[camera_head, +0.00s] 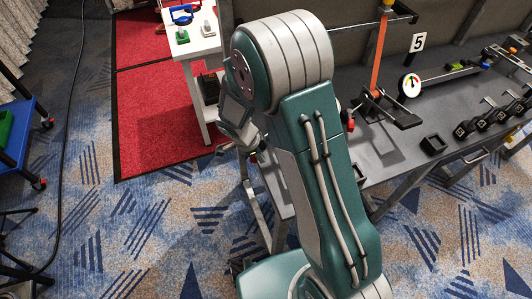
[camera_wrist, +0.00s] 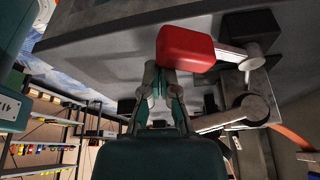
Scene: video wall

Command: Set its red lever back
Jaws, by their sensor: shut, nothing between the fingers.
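The red lever grip (camera_wrist: 186,48) is a rounded red block on a short metal arm in the wrist view. The arm joins a grey metal pivot and bracket (camera_wrist: 248,100) to its right. My gripper (camera_wrist: 160,78) is shut and empty, its fingertips close beside the lower left of the red grip. I cannot tell whether they touch it. In the head view a small red end (camera_head: 350,125) shows just right of my arm, beside a black clamp-like fixture (camera_head: 392,111) with an upright orange strip (camera_head: 377,58). My arm hides my gripper there.
The dark grey bench (camera_head: 455,92) carries a round dial (camera_head: 410,84), a number 5 sign (camera_head: 417,42), a small black box (camera_head: 433,144) and several black blocks at right. A white table (camera_head: 195,45) stands on red carpet at upper left. A blue cart (camera_head: 22,125) is far left.

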